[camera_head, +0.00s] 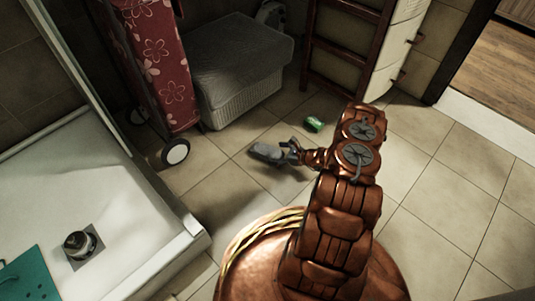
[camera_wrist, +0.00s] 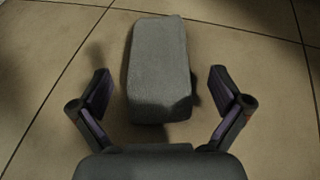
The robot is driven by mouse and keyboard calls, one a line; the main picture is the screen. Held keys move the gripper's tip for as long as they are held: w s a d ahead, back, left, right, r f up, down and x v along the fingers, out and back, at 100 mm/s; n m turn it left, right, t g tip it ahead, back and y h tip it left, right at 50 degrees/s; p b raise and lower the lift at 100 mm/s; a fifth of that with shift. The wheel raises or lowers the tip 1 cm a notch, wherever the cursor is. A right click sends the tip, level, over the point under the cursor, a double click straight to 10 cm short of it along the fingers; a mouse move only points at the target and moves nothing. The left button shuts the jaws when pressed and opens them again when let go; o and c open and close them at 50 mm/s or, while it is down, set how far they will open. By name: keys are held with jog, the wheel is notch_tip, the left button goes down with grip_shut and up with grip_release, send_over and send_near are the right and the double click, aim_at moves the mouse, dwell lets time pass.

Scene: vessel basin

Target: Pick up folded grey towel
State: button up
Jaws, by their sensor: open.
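The folded grey towel (camera_wrist: 158,70) is a thick rectangular block on the tiled floor in the wrist view. Its near end lies between the two fingers of my gripper (camera_wrist: 160,98), and its far part extends beyond the fingertips. The fingers are open, one on each side, with a gap on both sides of the towel. In the head view the towel (camera_head: 266,153) is a small grey shape on the floor, just left of my gripper (camera_head: 290,150). I cannot tell in the head view where the towel ends and my gripper begins.
A small green object (camera_head: 314,124) lies on the floor just beyond my arm. A red flowered wheeled bag (camera_head: 160,65) and a grey-lidded basket (camera_head: 240,75) stand behind. A white shower tray (camera_head: 75,185) is at left. Tiled floor at right (camera_head: 445,200) is clear.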

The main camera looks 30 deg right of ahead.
aim_at(270, 152)
jog(key=shift+b+x, duration=0.7)
jog(key=shift+x, duration=0.9)
jog(key=shift+w+r, duration=0.1)
jog(key=shift+r, duration=0.05)
jog(key=c, duration=1.2)
